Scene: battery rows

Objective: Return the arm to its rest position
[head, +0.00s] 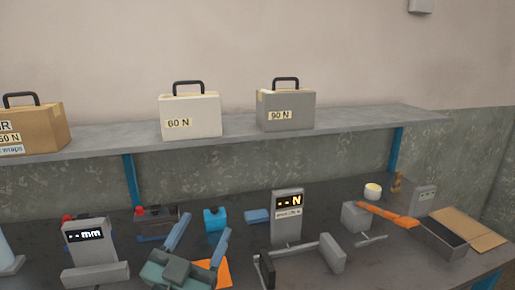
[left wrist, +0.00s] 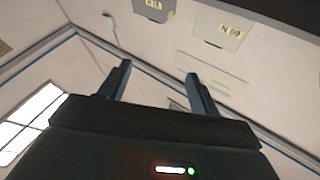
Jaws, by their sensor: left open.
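My left gripper (head: 207,223) is at the front of the bench in the head view, its two blue-grey fingers spread and pointing away. In the left wrist view my left gripper (left wrist: 158,82) shows both fingers apart with nothing between them. The gripper covers part of an orange piece (head: 222,272) on the bench. My right gripper is in neither view.
The dark bench (head: 105,206) holds a "mm" display (head: 88,238), an "N" display (head: 288,218), a blue block (head: 215,219), an orange tool (head: 388,214) and an open carton (head: 443,238). The shelf (head: 240,140) above carries handled cases.

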